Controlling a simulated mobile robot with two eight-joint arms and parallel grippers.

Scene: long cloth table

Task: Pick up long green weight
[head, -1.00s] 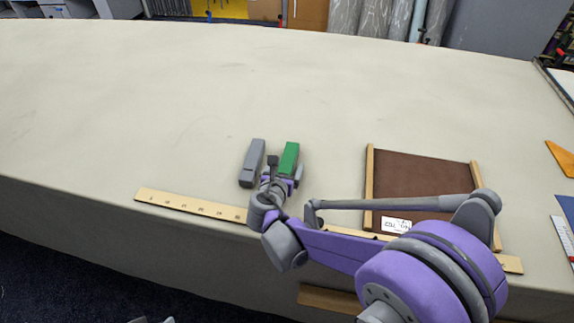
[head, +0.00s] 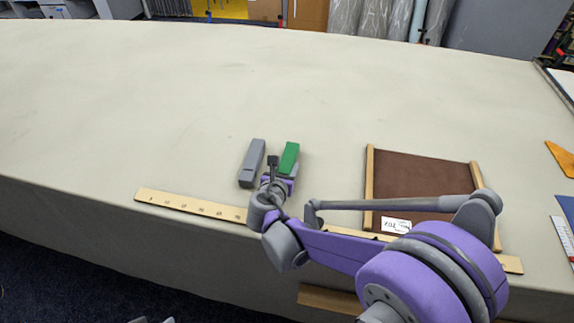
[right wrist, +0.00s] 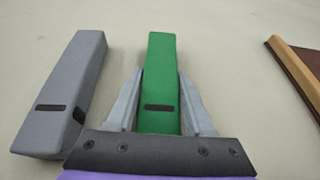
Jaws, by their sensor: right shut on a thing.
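The long green weight (head: 289,157) lies on the cloth table in the head view, just beyond my right gripper (head: 280,178). In the right wrist view, the green weight (right wrist: 160,85) runs straight away from the camera. The fingers of my right gripper (right wrist: 160,100) are shut on its near end, one on each side. The weight appears to be still at table level. My left gripper is not clearly in view; only small grey parts show at the bottom edge of the head view.
A grey weight (head: 252,163) lies close to the left of the green one, also in the right wrist view (right wrist: 65,90). A wooden ruler (head: 190,204) runs along the front edge. A brown wood-sided tray (head: 425,172) lies to the right. The table beyond is clear.

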